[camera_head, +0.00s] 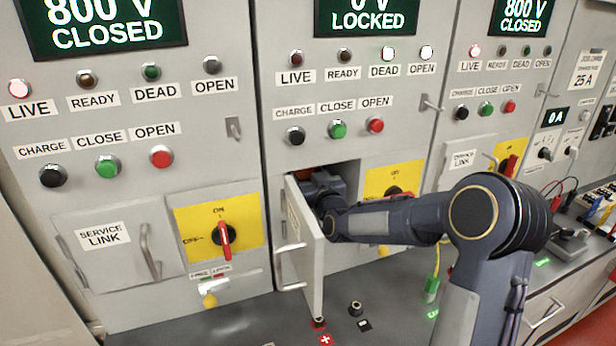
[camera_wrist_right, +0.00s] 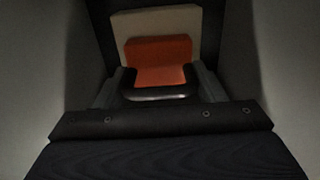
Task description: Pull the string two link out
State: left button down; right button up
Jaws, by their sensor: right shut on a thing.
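The string two panel is the middle cabinet, and its display (camera_head: 366,18) reads LOCKED. Its service link door (camera_head: 305,245) stands swung open toward me. My right arm reaches into the compartment behind that door, and my right gripper (camera_head: 318,190) is inside it, partly hidden by the door and the wrist. In the right wrist view, the orange link (camera_wrist_right: 158,62) sits in front of a pale backing (camera_wrist_right: 155,20). The right gripper (camera_wrist_right: 158,90) is shut on the link's dark handle (camera_wrist_right: 158,93). My left gripper is not in view.
The open door is close to the left of my right wrist. A yellow switch plate (camera_head: 392,180) is right of the compartment. The bench (camera_head: 240,325) below carries terminals (camera_head: 355,308). The left cabinet's service link door (camera_head: 110,245) is shut.

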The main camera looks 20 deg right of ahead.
jog(key=s+b, duration=0.5)
jog(key=shift+a+f, duration=0.15)
jog(key=shift+a, duration=0.05)
jog(key=o, duration=1.1)
jog(key=shift+s, duration=0.15)
jog(key=shift+o, duration=0.4)
jog(key=shift+s, duration=0.1)
